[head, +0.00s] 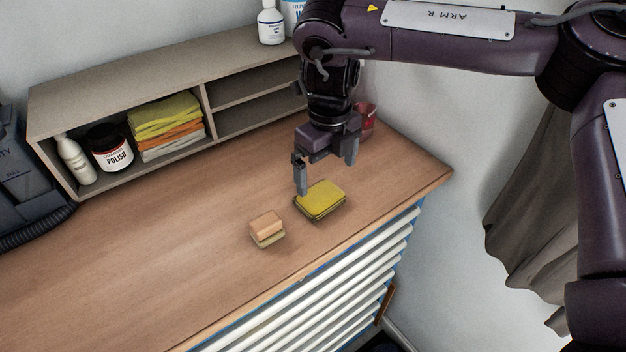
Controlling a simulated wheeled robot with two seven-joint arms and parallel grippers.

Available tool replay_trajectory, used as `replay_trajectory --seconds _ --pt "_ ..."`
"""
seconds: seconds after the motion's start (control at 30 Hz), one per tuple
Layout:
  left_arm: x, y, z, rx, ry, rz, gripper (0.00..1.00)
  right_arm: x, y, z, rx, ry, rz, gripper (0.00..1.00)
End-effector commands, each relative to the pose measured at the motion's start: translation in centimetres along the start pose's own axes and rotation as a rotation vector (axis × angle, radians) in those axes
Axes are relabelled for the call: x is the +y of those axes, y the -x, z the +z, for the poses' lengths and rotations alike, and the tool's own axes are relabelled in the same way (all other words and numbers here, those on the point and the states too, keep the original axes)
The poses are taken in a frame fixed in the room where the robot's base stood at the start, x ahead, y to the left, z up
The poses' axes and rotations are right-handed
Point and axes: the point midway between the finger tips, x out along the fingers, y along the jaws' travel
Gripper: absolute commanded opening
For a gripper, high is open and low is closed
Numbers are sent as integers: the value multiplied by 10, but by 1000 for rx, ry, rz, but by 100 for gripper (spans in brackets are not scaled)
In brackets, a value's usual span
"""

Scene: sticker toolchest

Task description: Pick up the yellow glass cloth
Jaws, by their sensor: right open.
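The yellow glass cloth (322,199) lies folded on the wooden worktop, right of the middle and close to the front edge. My right gripper (326,178) comes down from above and is open and empty. Its fingers hang just behind and above the cloth, one finger near the cloth's left back corner. I cannot tell whether that finger touches the cloth. More cloths, yellow, orange and white, are stacked in the shelf (167,127). My left gripper does not show.
A small wood-topped block (267,228) sits left of the cloth. A shelf unit (130,80) runs along the back with a white bottle (75,160) and a polish jar (110,148). A red container (367,118) stands behind my right gripper.

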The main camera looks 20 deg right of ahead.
Motion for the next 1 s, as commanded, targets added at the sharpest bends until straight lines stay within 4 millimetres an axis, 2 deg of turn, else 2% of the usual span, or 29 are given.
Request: replay_trajectory --seconds 0.17,0.47,0.53,0.7,0.87,1.0 --pt "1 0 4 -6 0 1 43 1 -15 0 4 0 3 100" --pt "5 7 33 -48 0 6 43 3 -43 6 4 -1 3 100" --pt "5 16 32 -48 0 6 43 5 -52 10 7 -1 2 100" --pt "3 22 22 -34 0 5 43 4 -73 11 3 -1 -1 100" --pt "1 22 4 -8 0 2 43 4 -78 11 0 -1 0 100" --pt "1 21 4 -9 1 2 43 4 -78 11 0 0 0 97"
